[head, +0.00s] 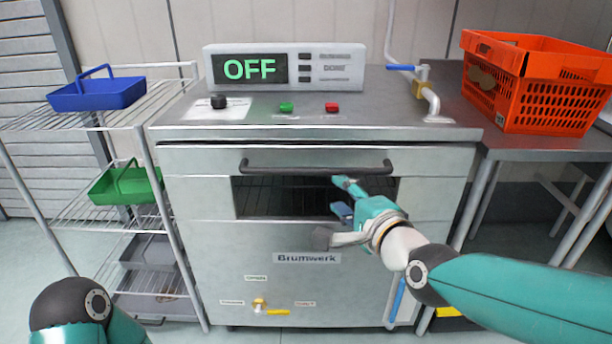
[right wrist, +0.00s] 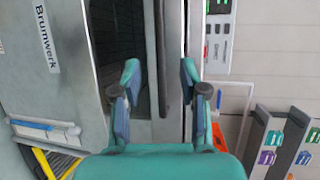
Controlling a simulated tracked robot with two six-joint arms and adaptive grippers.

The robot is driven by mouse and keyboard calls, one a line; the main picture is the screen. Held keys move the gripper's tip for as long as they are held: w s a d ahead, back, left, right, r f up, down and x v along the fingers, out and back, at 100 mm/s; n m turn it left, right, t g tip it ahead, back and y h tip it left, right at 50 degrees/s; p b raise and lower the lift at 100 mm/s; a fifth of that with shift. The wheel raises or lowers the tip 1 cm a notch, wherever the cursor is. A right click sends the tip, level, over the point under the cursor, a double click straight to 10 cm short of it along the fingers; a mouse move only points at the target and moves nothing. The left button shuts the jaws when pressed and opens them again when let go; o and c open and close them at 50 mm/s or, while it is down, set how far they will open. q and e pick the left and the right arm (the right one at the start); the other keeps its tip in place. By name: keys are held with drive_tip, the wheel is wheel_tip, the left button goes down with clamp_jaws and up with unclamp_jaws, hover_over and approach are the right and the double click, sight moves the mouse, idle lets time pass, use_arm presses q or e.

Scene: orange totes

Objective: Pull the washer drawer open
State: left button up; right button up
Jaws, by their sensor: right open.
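The washer (head: 190,240) is a grey metal "Brumwerk" machine with an OFF display on top. Its drawer (head: 205,187) has a dark bar handle (head: 280,169) across the front, above a dark window with a rack behind it. The drawer looks shut. My right gripper (head: 343,197) is open and empty, just below the right part of the handle in the head view. In the right wrist view, the handle (right wrist: 160,50) runs upright between the spread fingertips (right wrist: 160,75); I see no contact. My left gripper is out of view; only part of that arm shows.
A wire rack with a blue basket (head: 97,93) and a green basket (head: 127,185) stands left. An orange tote (head: 545,85) sits on the side table at right. A pipe with a blue-handled valve (head: 400,68) rises at the back right of the washer top.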

sight(314, 174)
drive_tip(key=x, duration=1.4)
drive_tip(key=shift+f, duration=0.15)
